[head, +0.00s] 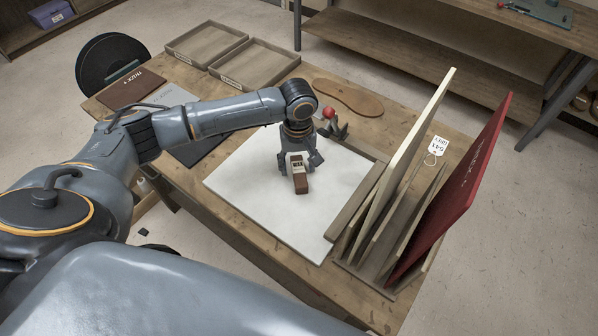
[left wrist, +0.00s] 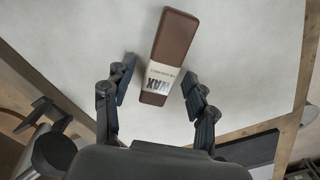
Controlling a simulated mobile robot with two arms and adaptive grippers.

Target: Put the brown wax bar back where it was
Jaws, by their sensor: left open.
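The brown wax bar (head: 301,184) lies on the white sheet (head: 250,185) on the workbench, with a cream label around it. In the left wrist view the bar (left wrist: 175,40) lies slightly tilted, and its label reads WAX. My left gripper (head: 299,160) is above the sheet at the bar's far end, pointing down. In the left wrist view its open fingers (left wrist: 157,83) stand on either side of the bar's near, labelled end, with gaps on both sides. My right gripper is in neither view.
A rack with upright boards and a red panel (head: 455,190) stands right of the sheet. Two shallow wooden trays (head: 205,43) are at the back left. A tan sole (head: 348,97) and a red-knobbed grey tool (head: 338,130) lie behind the gripper. The sheet's front is clear.

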